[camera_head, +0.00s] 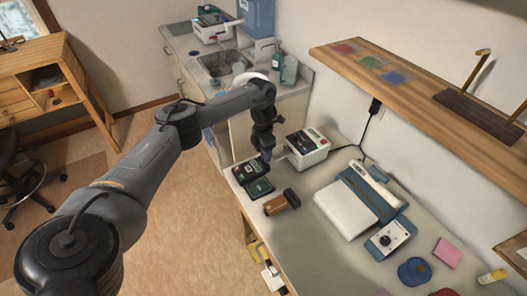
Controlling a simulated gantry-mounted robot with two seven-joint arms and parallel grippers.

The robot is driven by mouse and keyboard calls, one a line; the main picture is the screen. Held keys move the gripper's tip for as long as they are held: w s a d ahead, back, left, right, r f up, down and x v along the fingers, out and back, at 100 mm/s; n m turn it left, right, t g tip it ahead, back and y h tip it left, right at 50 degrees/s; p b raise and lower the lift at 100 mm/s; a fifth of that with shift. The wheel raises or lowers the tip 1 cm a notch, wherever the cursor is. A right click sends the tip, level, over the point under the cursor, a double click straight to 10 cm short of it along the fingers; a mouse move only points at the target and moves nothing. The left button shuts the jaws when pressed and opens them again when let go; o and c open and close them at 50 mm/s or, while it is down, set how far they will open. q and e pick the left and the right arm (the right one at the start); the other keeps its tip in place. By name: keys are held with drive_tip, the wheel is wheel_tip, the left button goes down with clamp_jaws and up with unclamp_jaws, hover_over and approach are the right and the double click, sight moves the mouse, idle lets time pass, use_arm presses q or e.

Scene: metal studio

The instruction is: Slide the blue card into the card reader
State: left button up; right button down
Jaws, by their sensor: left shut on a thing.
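Just left of and below the fingertips is a small black device (248,170) with a greenish face, which may be the card reader. A white box with a dark panel (307,147) stands just right of the gripper. I cannot tell whether the card touches either device. My right gripper is not in view.
A dark green box (260,188) and a brown-handled tool (282,202) lie close by. A blue and white machine (365,195) fills the bench's middle. A wooden shelf (440,110) with red, green and blue squares overhangs the back. A sink counter (195,50) stands behind.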

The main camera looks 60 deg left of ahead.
use_arm(q)
drive_tip(key=shift+f+b, duration=0.35)
drive_tip(key=shift+f, duration=0.3)
idle(0.5)
drive_tip(key=o, duration=1.1)
drive_tip(key=shift+r, duration=0.45)
wheel_tip(320, 180, up, 10)
drive_tip(key=p, duration=0.5)
drive_tip(key=shift+p, duration=0.3)
drive_tip(key=shift+s, duration=0.1)
